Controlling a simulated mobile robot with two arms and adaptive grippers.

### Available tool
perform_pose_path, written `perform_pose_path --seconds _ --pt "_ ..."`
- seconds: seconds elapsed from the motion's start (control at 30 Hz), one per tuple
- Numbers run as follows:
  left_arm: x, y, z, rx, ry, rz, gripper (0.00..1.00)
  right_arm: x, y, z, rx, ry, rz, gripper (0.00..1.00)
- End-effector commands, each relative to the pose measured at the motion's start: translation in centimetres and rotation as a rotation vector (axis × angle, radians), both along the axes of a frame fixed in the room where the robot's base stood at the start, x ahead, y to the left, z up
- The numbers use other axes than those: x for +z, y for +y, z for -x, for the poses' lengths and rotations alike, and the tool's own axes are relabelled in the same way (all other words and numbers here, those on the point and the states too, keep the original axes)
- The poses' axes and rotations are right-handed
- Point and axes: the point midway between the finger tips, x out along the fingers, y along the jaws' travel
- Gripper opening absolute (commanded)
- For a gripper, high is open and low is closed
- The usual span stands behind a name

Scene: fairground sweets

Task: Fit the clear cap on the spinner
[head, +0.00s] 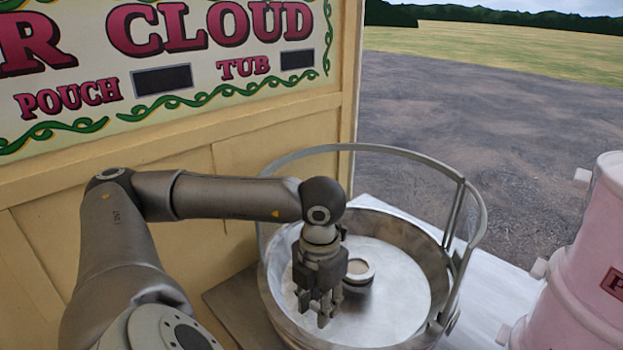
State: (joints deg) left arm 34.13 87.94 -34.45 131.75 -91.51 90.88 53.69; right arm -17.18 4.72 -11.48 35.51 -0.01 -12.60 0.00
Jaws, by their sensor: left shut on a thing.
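The spinner (367,272) is a small round metal head with a raised ring, in the middle of a wide steel bowl (412,240). My left gripper (324,316) points down over the bowl, in front and to the left of the spinner in the picture, and hides part of it. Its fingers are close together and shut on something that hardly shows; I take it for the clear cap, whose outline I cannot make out. I cannot tell how high the fingers are above the bowl floor. My right gripper is not in view.
A curved guard rail (478,193) with upright posts stands around the back and right of the bowl. A yellow panel with a painted sign (225,75) rises behind and left. A pink drum (590,270) stands at the right. Bare counter (490,290) lies between bowl and drum.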

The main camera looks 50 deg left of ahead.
Motion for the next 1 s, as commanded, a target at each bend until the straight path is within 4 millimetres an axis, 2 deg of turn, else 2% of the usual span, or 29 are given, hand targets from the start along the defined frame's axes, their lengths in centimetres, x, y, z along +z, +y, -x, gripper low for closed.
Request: perform_pose_path --seconds 0.5,1.0 --pt "-0.6 2.9 -6.1 0.001 0.001 0.002 0.03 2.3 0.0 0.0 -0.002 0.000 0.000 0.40" --pt "-1.4 5.8 -11.9 0.001 0.000 0.002 0.03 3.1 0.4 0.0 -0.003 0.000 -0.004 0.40"
